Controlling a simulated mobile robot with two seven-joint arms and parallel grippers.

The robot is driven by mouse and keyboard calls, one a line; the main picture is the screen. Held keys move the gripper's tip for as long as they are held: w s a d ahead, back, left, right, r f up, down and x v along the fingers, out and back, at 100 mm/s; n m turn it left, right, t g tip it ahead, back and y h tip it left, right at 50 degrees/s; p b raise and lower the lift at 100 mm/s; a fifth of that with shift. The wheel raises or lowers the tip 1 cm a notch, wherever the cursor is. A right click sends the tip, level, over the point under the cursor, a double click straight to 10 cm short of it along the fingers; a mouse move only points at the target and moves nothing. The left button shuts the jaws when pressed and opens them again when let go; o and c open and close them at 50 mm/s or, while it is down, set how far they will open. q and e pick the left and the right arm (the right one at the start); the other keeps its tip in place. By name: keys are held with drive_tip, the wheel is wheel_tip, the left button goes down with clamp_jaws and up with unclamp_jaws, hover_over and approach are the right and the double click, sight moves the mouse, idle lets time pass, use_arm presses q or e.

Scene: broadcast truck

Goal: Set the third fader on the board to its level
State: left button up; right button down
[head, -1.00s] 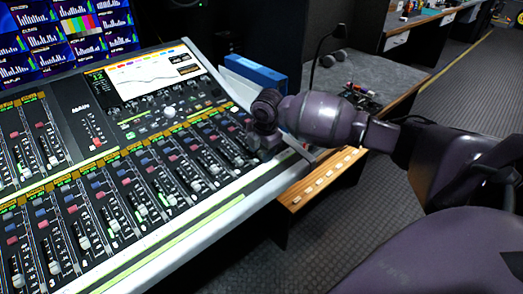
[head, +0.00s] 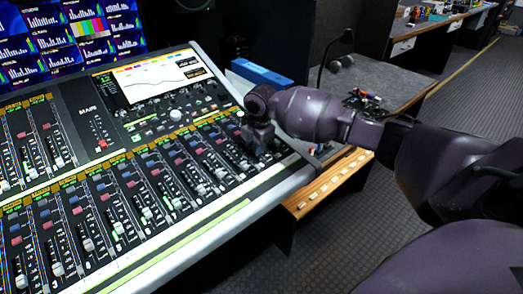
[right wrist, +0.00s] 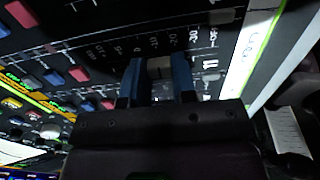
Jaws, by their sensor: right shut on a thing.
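The mixing board (head: 165,232) slopes across the left of the head view, with a lower row of several faders and a shorter upper row. My right gripper (head: 258,143) is down at the right end of the lower row. In the right wrist view, its two blue fingers (right wrist: 158,80) are shut on a grey fader cap (right wrist: 160,67), one finger on each side. Printed level marks run beside that cap's slot, and a label like "11" is near it. In the head view my arm hides this cap. I cannot tell which fader counts as third. My left gripper is not in view.
The board's screen (head: 165,80) and a row of coloured buttons lie behind the faders. Other fader caps (head: 202,189) stand close to the left of my gripper. A blue binder (head: 262,74) and a microphone (head: 347,36) are behind my arm. Open floor (head: 440,105) is at the right.

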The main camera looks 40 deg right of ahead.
drive_tip(key=shift+w, duration=0.1)
drive_tip(key=c, duration=0.9)
unclamp_jaws()
use_arm(q)
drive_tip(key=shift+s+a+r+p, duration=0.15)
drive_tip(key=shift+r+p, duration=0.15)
drive_tip(key=shift+p, duration=0.3)
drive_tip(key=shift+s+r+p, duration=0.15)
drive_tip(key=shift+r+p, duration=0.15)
drive_tip(key=shift+p, duration=0.3)
use_arm(e)
drive_tip(key=r, duration=0.3)
drive_tip(key=s+r, duration=0.1)
drive_tip(key=r, duration=0.6)
drive_tip(key=shift+s+d+r, duration=0.1)
drive_tip(key=shift+s+r, duration=0.2)
drive_tip(key=shift+r, duration=0.1)
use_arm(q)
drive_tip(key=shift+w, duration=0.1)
